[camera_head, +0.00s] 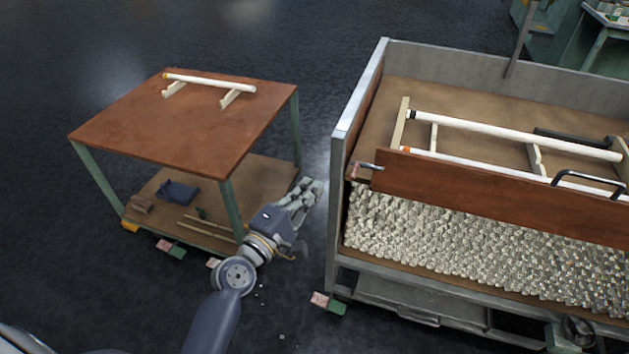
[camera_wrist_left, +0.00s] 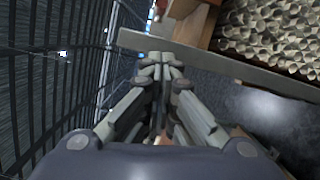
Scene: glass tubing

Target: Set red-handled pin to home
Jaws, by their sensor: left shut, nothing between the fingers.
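The red-handled pin (camera_head: 354,171) is at the left end of the wooden front panel (camera_head: 490,197) of the metal cart. Its small reddish handle shows beside a short bare metal rod pointing right. How it is seated cannot be told. A small reddish shape (camera_wrist_left: 158,12) at the top of the left wrist view may be its handle. My left gripper (camera_head: 316,186) is in the gap between the table and the cart, left of and apart from the pin. Its fingers (camera_wrist_left: 157,62) are shut and empty. My right gripper is not clearly shown.
The cart's grey frame (camera_head: 338,215) stands just right of my left gripper. The cart holds white tubes (camera_head: 515,135) on wooden rests and many glass pieces (camera_head: 440,240). At left, a brown-topped table (camera_head: 175,125) bears one white tube (camera_head: 215,83). Dark floor lies between them.

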